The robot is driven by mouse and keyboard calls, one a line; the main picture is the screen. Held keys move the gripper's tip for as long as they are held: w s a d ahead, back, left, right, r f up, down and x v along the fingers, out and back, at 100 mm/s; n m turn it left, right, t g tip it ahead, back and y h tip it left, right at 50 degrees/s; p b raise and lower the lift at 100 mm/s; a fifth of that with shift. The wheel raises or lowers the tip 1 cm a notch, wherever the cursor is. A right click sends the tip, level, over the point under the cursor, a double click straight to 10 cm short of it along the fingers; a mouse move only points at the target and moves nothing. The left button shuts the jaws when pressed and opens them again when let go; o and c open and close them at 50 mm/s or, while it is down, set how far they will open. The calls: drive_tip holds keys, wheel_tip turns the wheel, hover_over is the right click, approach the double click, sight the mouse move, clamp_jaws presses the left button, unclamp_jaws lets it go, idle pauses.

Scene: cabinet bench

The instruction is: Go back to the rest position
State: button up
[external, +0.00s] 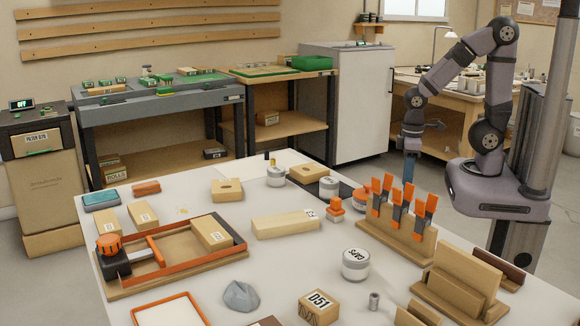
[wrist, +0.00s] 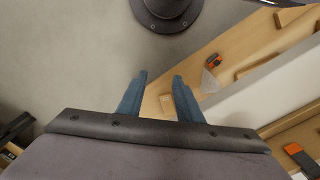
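My gripper (external: 409,170) hangs pointing down beyond the far right edge of the white table, behind the rack of orange-handled tools in the external view. In the wrist view my gripper (wrist: 160,76) shows two blue fingers standing apart, with nothing between them. My arm is folded up from its base at the right, with the elbow high and the forearm sloping down to the left.
The tool rack (external: 385,240) stands close to my gripper on the white table (external: 205,286). A shallow wooden tray (external: 125,290), boxes and a white tub (external: 355,262) also stand there. A white cabinet (external: 360,100) and a wooden workbench (external: 440,136) are behind.

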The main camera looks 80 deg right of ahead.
wheel_tip(320, 180, up, 13)
drive_tip(key=p, duration=1)
drive_tip(key=shift+f+p, duration=0.15)
drive_tip(key=shift+p, duration=0.15)
